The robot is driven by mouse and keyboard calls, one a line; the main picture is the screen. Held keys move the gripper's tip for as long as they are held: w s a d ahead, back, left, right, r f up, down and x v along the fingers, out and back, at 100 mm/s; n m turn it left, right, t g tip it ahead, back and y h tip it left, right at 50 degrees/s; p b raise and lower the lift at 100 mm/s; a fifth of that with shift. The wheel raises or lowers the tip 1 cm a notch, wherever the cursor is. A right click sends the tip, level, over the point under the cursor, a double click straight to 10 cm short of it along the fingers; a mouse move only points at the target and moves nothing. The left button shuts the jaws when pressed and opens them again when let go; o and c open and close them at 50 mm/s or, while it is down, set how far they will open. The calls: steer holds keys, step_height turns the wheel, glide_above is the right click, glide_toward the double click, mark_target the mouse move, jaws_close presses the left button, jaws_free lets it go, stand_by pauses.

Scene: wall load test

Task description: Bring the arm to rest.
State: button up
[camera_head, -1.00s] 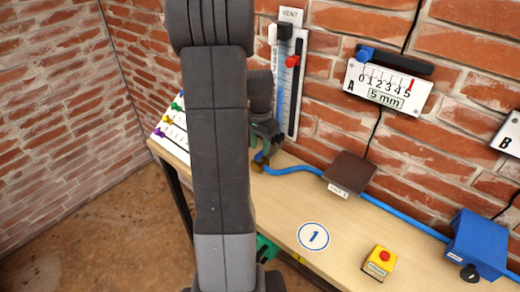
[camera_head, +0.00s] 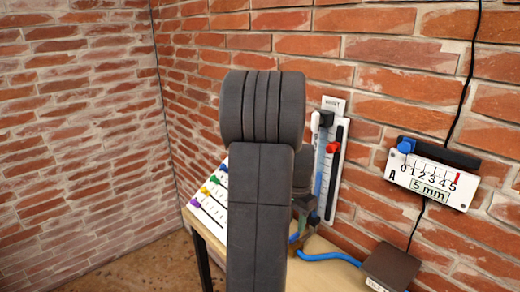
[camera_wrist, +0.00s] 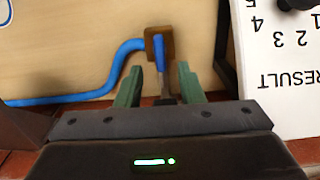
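My arm (camera_head: 262,200) stands upright in the middle of the head view and hides part of the bench. My gripper shows in the wrist view (camera_wrist: 160,66) with two green fingers apart and nothing clearly held between them. Beyond the fingertips, a blue hose (camera_wrist: 105,88) ends at a brown block (camera_wrist: 166,36) on the bench. In the head view my gripper is mostly hidden behind the arm, near the vent panel.
A vent panel (camera_head: 339,170) with a red slider is on the brick wall, right of my arm. Gauge A (camera_head: 432,180) reads 5 mm. A brown box (camera_head: 391,264) stands on the bench (camera_head: 320,246). A white board with coloured knobs (camera_head: 208,206) is at left.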

step_height(320, 180, down, 5)
steer(key=shift+r, duration=0.1)
steer(key=shift+n, duration=0.6)
